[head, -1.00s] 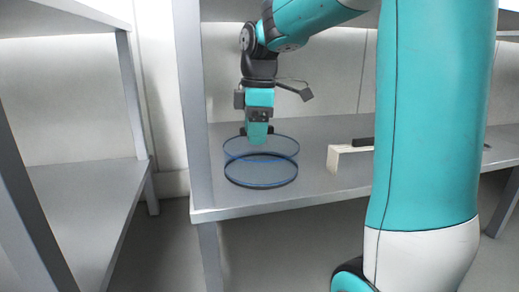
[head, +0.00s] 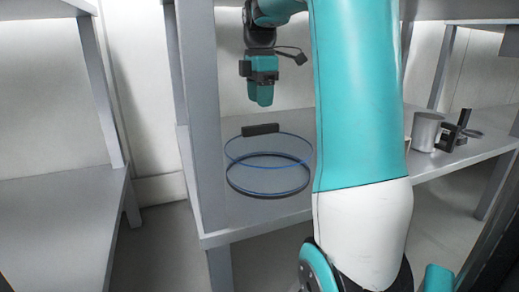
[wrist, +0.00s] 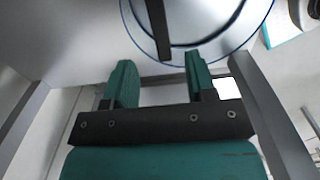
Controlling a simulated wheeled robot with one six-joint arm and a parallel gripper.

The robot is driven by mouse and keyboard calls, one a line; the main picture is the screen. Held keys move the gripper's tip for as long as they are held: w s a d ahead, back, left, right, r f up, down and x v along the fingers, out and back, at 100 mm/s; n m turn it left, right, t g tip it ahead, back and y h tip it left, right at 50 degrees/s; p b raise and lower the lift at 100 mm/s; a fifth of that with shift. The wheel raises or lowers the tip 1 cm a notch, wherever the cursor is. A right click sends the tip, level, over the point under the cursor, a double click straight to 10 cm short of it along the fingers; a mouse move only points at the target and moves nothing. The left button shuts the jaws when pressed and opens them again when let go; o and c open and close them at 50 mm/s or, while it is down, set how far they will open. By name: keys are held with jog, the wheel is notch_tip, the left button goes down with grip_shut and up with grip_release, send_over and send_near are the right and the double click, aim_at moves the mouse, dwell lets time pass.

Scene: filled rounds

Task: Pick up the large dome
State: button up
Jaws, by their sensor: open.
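The large dome (head: 268,183) is a clear, low round cover with a blue rim, a dark base ring and a dark bar handle (head: 261,129) on top. It sits on the grey shelf. My gripper (head: 261,103) is above the handle in the head view, apart from it and empty. In the wrist view my two teal fingers (wrist: 160,65) are spread apart. The dome (wrist: 212,32) shows at the top there, with its dark handle (wrist: 158,30) upright in the picture, roughly in line with the gap between the fingers.
A grey shelf post (head: 202,120) stands close to the left of the dome, and an upper shelf is overhead. A metal pot (head: 426,132) and a black item (head: 452,134) stand farther right. My arm hides the shelf just right of the dome.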

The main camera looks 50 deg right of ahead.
aim_at(261, 125)
notch_tip(261, 125, down, 7)
jog(key=b, duration=0.5)
jog(key=shift+s+r, duration=0.1)
jog(key=shift+f, duration=0.25)
dwell(0.5)
grip_shut()
